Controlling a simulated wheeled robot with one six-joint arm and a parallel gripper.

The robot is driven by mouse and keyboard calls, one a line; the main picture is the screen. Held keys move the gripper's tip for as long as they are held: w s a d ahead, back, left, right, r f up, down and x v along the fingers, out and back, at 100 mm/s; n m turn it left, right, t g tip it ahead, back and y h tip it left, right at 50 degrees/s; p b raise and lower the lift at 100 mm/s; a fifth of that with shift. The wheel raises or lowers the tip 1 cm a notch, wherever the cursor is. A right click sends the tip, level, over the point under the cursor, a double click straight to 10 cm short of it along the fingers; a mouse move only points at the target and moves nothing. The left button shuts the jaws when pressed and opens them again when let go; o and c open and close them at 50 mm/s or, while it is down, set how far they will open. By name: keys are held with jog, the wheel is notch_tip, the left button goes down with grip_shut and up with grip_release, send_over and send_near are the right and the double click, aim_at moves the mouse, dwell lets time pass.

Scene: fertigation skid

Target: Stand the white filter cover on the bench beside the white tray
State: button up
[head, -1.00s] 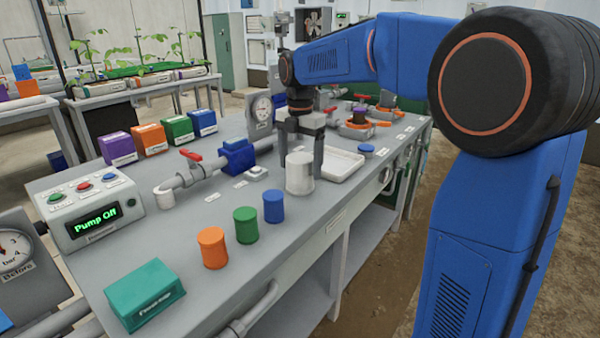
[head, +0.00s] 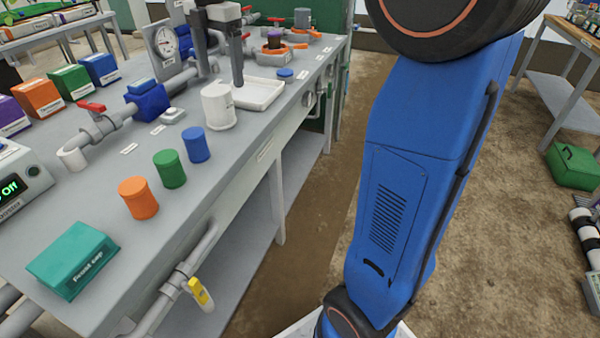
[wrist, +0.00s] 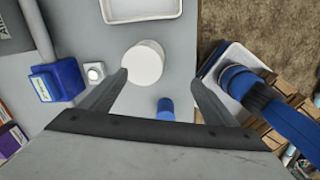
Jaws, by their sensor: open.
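The white filter cover (head: 219,112) stands upright on the grey bench (head: 160,220), close to the near left corner of the white tray (head: 262,103). A small strip of bench seems to show between them in the wrist view, where the cover (wrist: 143,65) lies ahead of the tray's edge (wrist: 140,19). My gripper (head: 221,76) is open and empty, pointing down just above and behind the cover. In the wrist view my gripper (wrist: 158,78) has its fingers wide apart, with the cover beyond the left fingertip.
Blue (head: 196,145), green (head: 170,169) and orange (head: 139,198) cylinders stand in a row in front of the cover. A blue valve (head: 150,101) on grey pipe lies to the left. A blue disc (head: 285,73) lies behind the tray. A teal box (head: 73,259) sits at the near end.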

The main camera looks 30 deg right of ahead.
jog(key=s+d+f+m+t, duration=0.1)
jog(key=s+d+f+m, duration=0.1)
jog(key=s+f+m, duration=0.4)
jog(key=s+d+f+m+t, duration=0.1)
jog(key=s+f+m, duration=0.5)
jog(key=s, duration=0.8)
jog(key=s+d+f+m+t, duration=0.2)
jog(key=s+f+m, duration=0.4)
jog(key=s+m, duration=0.3)
jog(key=shift+s+d+f+m, duration=0.35)
jog(key=shift+s+d+m, duration=0.1)
jog(key=shift+m, duration=0.35)
